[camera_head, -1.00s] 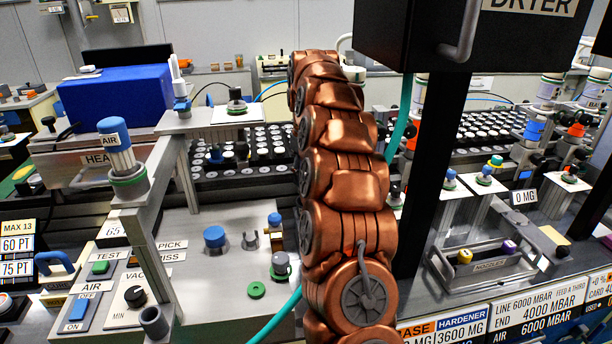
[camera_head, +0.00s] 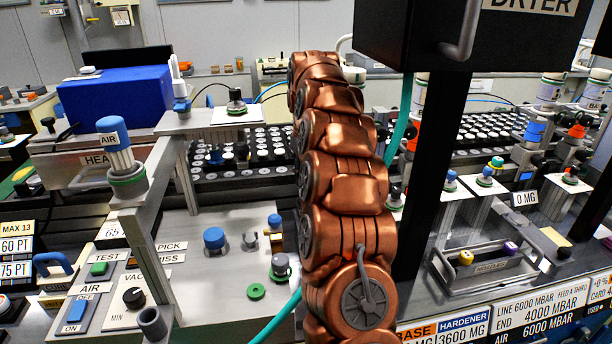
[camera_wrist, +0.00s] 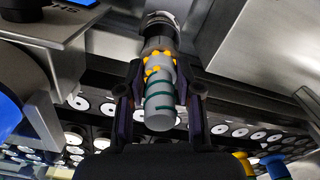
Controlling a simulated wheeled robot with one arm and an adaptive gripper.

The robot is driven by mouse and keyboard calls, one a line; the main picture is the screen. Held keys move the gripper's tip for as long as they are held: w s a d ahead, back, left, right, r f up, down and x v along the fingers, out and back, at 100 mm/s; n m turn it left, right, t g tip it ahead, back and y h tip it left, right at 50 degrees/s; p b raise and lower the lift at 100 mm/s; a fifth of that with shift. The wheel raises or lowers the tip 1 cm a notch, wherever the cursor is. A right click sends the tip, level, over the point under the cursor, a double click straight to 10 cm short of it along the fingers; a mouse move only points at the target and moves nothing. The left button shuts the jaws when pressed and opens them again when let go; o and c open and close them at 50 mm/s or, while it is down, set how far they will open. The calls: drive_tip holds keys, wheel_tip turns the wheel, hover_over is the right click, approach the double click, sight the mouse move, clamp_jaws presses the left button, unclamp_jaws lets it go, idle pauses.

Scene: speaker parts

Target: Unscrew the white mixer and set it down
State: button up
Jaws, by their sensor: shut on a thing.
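In the wrist view, the white mixer (camera_wrist: 159,103) is a pale, round-ended tube with a green spiral. Yellow bits show at its upper end, by a grey fitting and a dark collar (camera_wrist: 156,28). I cannot tell whether its thread is still engaged there. My gripper (camera_wrist: 159,97) has its two dark fingers shut on the mixer, one on each side. In the head view, my copper arm hides the gripper and the mixer.
Dark racks with rows of white round pieces (camera_wrist: 232,131) lie beyond the mixer. A grey metal block (camera_wrist: 262,45) stands close on the right. In the head view, a black dryer box (camera_head: 430,50) stands right beside my arm. A pale bench (camera_head: 195,275) has some clear room.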

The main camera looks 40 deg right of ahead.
drive_tip(key=shift+n+p, duration=0.3)
drive_tip(key=shift+n, duration=0.4)
drive_tip(key=shift+n+p, duration=0.45)
drive_tip(key=shift+n, duration=0.35)
drive_tip(key=shift+n+p, duration=0.45)
drive_tip(key=shift+n, duration=0.45)
drive_tip(key=shift+r, duration=0.1)
drive_tip(key=shift+n+p, duration=0.3)
drive_tip(key=shift+n, duration=0.6)
